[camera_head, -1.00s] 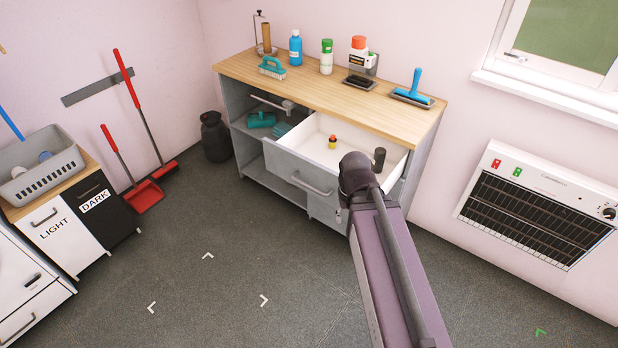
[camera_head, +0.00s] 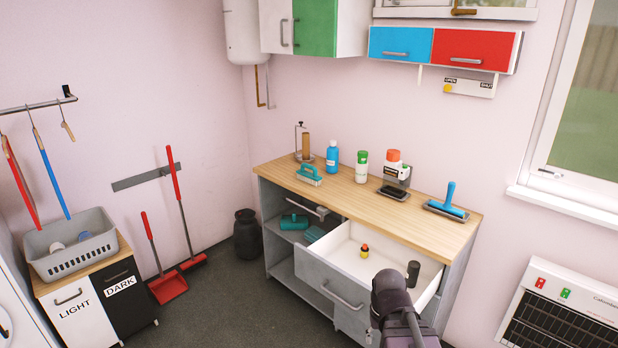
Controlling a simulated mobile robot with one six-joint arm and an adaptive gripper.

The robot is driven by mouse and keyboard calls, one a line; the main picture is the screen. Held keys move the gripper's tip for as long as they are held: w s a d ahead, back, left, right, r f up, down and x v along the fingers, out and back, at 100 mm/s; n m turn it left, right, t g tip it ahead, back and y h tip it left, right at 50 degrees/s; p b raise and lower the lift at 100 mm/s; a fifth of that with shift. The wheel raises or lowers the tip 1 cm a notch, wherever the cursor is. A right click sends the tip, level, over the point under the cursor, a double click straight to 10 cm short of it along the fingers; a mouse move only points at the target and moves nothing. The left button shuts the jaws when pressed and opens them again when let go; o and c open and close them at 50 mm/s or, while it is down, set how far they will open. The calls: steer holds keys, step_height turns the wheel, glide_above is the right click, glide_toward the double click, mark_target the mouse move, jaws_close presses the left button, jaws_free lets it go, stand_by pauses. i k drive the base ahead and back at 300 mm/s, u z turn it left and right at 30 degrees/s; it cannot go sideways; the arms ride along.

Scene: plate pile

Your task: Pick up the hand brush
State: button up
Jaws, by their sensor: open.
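A teal scrubbing brush (camera_head: 309,172) with a looped handle and pale bristles stands on the wooden worktop (camera_head: 345,190), near its back left part. It is the thing that looks most like the hand brush. A teal object (camera_head: 294,221) lies on the open shelf below, partly in shadow; I cannot tell exactly what it is. My arm's dark joint shows at the bottom, in front of the open drawer. My gripper is not visible in this view. Nothing touches the teal brush.
The white drawer (camera_head: 360,279) is pulled open, holding a small red-and-yellow item (camera_head: 364,251) and a dark cylinder (camera_head: 413,273). On the worktop stand a blue bottle (camera_head: 332,158), a green-capped container (camera_head: 361,167) and a blue-handled tool (camera_head: 447,202). Wall cabinets hang above.

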mark_target(314, 179)
steer(key=k, duration=0.65)
steer(key=u, duration=0.45)
steer(key=i, duration=2.1)
steer(key=z, duration=0.35)
steer(key=i, duration=0.5)
steer(key=z, duration=0.4)
